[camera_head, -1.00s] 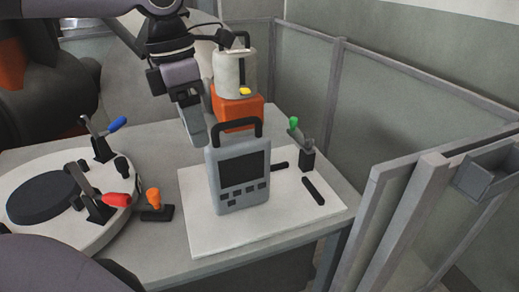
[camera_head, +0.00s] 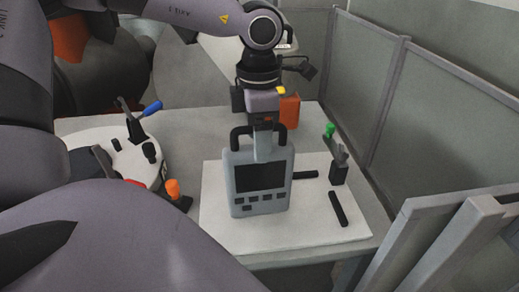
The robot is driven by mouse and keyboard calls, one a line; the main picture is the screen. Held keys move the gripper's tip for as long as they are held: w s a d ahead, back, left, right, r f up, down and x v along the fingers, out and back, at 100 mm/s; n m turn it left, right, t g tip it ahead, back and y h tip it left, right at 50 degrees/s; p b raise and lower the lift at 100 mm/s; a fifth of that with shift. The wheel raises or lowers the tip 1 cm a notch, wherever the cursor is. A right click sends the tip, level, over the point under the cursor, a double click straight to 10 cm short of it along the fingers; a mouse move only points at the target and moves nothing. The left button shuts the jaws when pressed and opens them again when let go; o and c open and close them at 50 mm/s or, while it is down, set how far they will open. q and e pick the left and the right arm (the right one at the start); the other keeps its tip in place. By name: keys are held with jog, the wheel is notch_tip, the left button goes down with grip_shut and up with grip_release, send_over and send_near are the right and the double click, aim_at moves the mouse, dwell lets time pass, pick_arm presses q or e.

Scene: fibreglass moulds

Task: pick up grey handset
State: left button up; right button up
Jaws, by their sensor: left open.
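The grey handset (camera_head: 257,206) stands upright on a white board on the table. It has a dark screen, dark buttons and a black handle (camera_head: 236,137) on top. My left gripper (camera_head: 264,150) points down at the top of the handset, over the middle of its handle, and hides part of that handle. Its jaws are open; I cannot tell whether they touch the handle. My right gripper is not in view.
The white board (camera_head: 340,236) also holds a green-tipped clamp (camera_head: 338,165) and black bars (camera_head: 337,209). A round white fixture (camera_head: 85,142) with blue- and red-handled clamps stands left. An orange block (camera_head: 289,112) is behind my gripper. Grey panels (camera_head: 435,125) bound the right side.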

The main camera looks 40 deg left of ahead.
pick_arm(q)
jog(key=shift+f, duration=0.6)
grip_shut()
jog(key=shift+w+r, duration=0.1)
dwell(0.9)
